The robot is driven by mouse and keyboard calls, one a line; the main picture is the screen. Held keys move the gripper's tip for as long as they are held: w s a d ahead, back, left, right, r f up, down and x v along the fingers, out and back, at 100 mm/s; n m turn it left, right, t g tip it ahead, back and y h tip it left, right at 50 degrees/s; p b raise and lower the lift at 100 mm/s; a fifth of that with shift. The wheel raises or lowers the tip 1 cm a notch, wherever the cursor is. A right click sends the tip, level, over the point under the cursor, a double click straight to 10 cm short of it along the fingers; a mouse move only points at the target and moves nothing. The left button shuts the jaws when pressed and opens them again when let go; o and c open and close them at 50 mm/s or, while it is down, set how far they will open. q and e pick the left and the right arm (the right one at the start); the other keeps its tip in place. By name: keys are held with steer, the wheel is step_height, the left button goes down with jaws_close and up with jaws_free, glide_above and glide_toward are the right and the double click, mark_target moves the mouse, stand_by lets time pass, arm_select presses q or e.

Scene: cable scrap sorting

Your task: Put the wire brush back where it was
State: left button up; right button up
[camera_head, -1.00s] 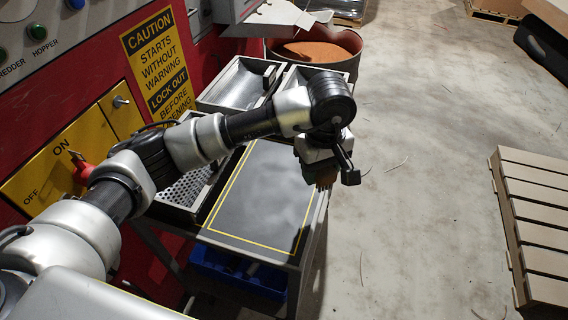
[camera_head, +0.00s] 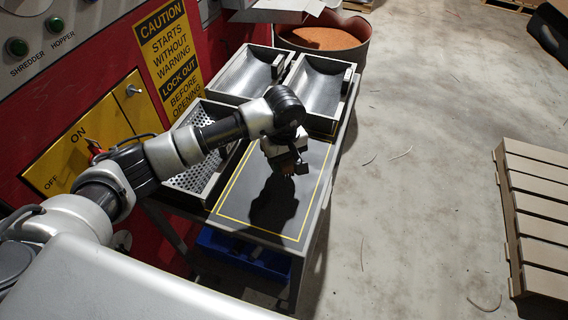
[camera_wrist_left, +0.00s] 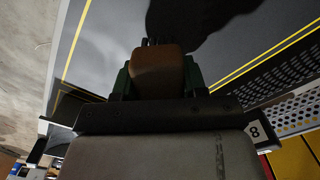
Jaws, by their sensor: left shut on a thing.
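My left gripper (camera_head: 284,164) is above the back part of the dark, yellow-outlined work surface (camera_head: 237,209) and casts a shadow on it. In the left wrist view, its green fingers (camera_wrist_left: 157,78) are shut on a brown wooden block with dark bristles at its far end, the wire brush (camera_wrist_left: 157,70). The brush appears clear of the surface. In the head view, the brush is small and dark beneath the wrist. My right gripper is not in view.
A perforated tray (camera_head: 187,181) is left of the outlined area, partly behind my arm. Two metal trays (camera_head: 243,72) (camera_head: 318,84) stand at the back. A drum (camera_head: 355,55) of orange granules is beyond. A blue bin (camera_head: 245,256) sits below; a slatted pallet (camera_head: 540,210) lies right.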

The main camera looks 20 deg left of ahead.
arm_select(q)
step_height(320, 180, down, 2)
steer(key=shift+f, duration=0.1)
steer(key=shift+f, duration=0.2)
steer(key=o, duration=0.8)
steer(key=shift+o, duration=0.2)
steer(key=shift+r, duration=0.15)
steer(key=shift+r, duration=0.2)
step_height(320, 180, up, 12)
steer(key=shift+f+b, duration=0.15)
steer(key=shift+b, duration=0.65)
